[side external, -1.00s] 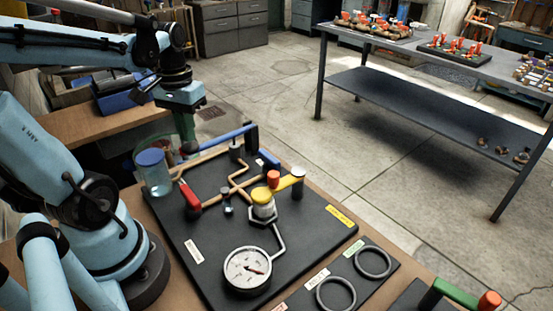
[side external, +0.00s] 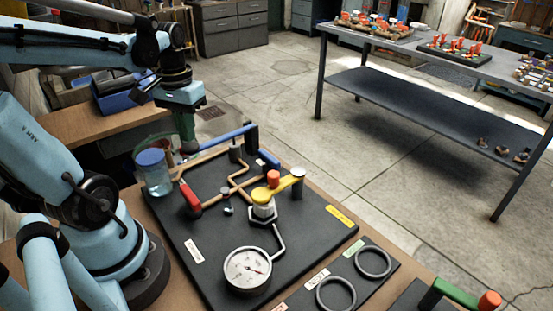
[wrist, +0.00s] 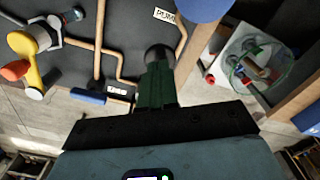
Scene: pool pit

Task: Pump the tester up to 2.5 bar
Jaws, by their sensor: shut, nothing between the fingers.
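The tester is a black board (side external: 215,262) with copper pipes. Its round white gauge (side external: 248,269) sits at the near end; its dark needle points to the lower right, and the figures are too small to read. A blue lever (side external: 232,134) runs leftward from a black post at the far edge. A red-handled valve (side external: 189,195) and a yellow-handled valve (side external: 270,191) stand on the board. My gripper (side external: 188,147) is shut, pointing down by the blue lever's left end. In the wrist view its green fingers (wrist: 158,85) meet a dark round form; contact cannot be told.
Two grey rings (side external: 336,293) lie on a plate in front, with a green-handled, orange-tipped part (side external: 450,292) to the right. A grey table (side external: 430,110) with parts stands behind, across open floor.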

